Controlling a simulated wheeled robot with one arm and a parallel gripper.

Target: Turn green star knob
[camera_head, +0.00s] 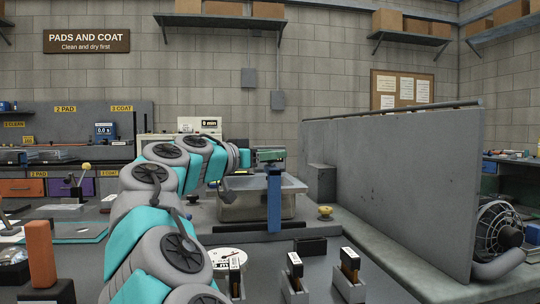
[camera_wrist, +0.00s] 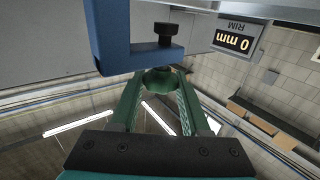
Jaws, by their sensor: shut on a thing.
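The green star knob (camera_wrist: 160,80) sits against a blue C-shaped bracket (camera_wrist: 137,60) in the wrist view, with a black round-headed piece (camera_wrist: 164,33) on the bracket's other side. My gripper (camera_wrist: 161,88) has its two green fingers around the knob and is shut on it. The fingers cover the knob's sides. In the head view my gripper (camera_head: 268,155) reaches the top of a blue post (camera_head: 274,200). The knob cannot be made out clearly there.
A grey metal basin (camera_head: 235,206) stands behind the blue post. A tall grey panel (camera_head: 390,180) stands to the right. A small yellow knob (camera_head: 325,212) and black-topped holders (camera_head: 348,268) are on the counter. A "0 mm" display (camera_wrist: 238,40) shows in the wrist view.

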